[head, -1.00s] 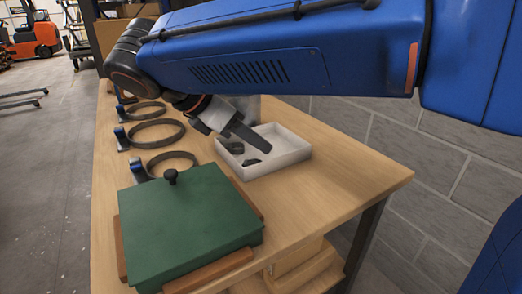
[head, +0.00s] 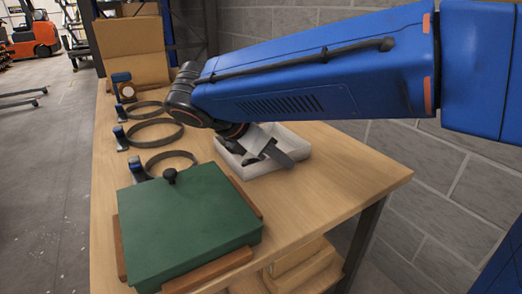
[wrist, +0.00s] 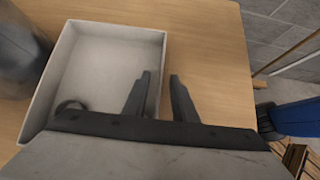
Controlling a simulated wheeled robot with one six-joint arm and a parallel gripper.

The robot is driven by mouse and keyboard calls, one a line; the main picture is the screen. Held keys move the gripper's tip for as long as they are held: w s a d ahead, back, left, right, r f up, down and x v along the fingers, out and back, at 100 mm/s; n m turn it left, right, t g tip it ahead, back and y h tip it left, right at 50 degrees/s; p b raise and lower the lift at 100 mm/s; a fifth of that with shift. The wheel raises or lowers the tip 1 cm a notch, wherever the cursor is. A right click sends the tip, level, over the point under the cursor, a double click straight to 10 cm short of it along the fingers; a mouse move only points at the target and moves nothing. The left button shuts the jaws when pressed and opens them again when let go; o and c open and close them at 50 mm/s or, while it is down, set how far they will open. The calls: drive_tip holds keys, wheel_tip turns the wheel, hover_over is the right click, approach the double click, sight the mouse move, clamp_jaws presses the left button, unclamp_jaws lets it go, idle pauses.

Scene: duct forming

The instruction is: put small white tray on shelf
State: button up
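The small white tray (head: 262,171) is an open, shallow box on the wooden table, against the far right side behind the green box. It also fills the upper left of the wrist view (wrist: 105,65). A small dark curved thing shows in its near left corner in the wrist view. My gripper (wrist: 161,77) is open, its two dark fingers apart. In the wrist view the tray's right wall runs between the fingers; I cannot tell how far down they reach. In the head view my gripper (head: 272,158) is over the tray and my arm partly hides it.
A green box (head: 190,225) with a black knob stands at the table's front between wooden strips. Several ring clamps (head: 155,133) lie along the left. A cardboard box (head: 135,48) stands at the back. Wooden pieces (head: 300,268) show below the table. A block wall is at right.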

drive_tip(key=shift+c, duration=0.6)
clamp_jaws()
drive_tip(key=shift+r, duration=0.15)
